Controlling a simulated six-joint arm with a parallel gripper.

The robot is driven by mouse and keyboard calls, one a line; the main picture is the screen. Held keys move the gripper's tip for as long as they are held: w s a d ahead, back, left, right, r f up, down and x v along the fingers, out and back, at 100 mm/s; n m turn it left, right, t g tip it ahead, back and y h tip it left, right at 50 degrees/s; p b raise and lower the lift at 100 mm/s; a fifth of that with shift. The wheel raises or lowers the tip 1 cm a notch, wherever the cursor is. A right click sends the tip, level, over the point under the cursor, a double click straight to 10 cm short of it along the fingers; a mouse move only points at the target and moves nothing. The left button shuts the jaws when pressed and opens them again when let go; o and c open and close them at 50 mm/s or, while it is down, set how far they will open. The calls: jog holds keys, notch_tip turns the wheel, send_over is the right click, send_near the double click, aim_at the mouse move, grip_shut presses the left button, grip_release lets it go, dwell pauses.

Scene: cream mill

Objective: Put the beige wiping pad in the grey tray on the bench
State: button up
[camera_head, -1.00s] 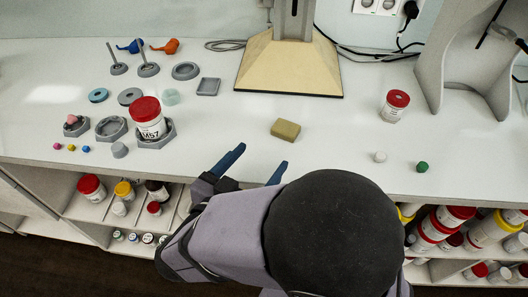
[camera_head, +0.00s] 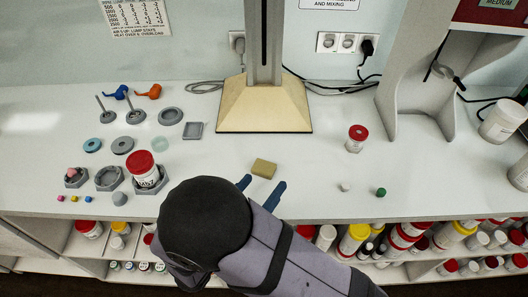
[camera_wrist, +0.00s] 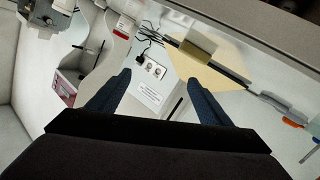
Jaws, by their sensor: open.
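The beige wiping pad (camera_head: 263,168) lies flat on the white bench near its middle. It also shows in the wrist view (camera_wrist: 198,46), ahead of my fingertips. The grey tray (camera_head: 195,130) is a small, shallow square dish, empty, on the bench to the left of the pad and farther back. My gripper (camera_head: 261,187) is open, its two blue fingers spread apart at the near side of the pad, with nothing between them. In the wrist view my gripper (camera_wrist: 156,84) shows both fingers apart, the pad beyond the right one. I cannot tell whether a finger touches the pad.
A red-lidded jar (camera_head: 146,170) stands in a grey holder left of my arm. Another red-lidded jar (camera_head: 356,139), a white ball (camera_head: 345,187) and a green ball (camera_head: 381,192) are to the right. A cream stand base (camera_head: 262,108) is behind the pad. Bench between pad and tray is clear.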

aim_at(264, 166)
jog(key=shift+w+d+f+n+y+p, duration=0.3)
jog(key=shift+w+f+n+p, duration=0.1)
jog(key=shift+f+p, duration=0.35)
jog(key=a+f, duration=0.1)
jog(key=w+a+f+m+y, duration=0.1)
jog(key=shift+a+f, duration=0.2)
jog(key=shift+a, duration=0.1)
jog(key=shift+a+f+m+t+y+b, duration=0.2)
jog(key=shift+a+m+t+y+b, duration=0.1)
jog(key=shift+m+y, duration=0.1)
jog(key=shift+a+f+m, duration=0.15)
jog(key=shift+f+m, duration=0.05)
jog(key=shift+m, duration=0.5)
jog(key=shift+r+p+x, duration=0.1)
jog(key=shift+p+x, duration=0.75)
jog(key=shift+x, duration=0.7)
jog(key=shift+r+p+x, duration=0.15)
jog(key=shift+p+x, duration=0.65)
jog(key=shift+x, duration=0.8)
jog(key=shift+w+d+f, duration=0.25)
jog(key=shift+w, duration=0.3)
jog(key=c, duration=1.2)
jog(key=shift+r, duration=0.2)
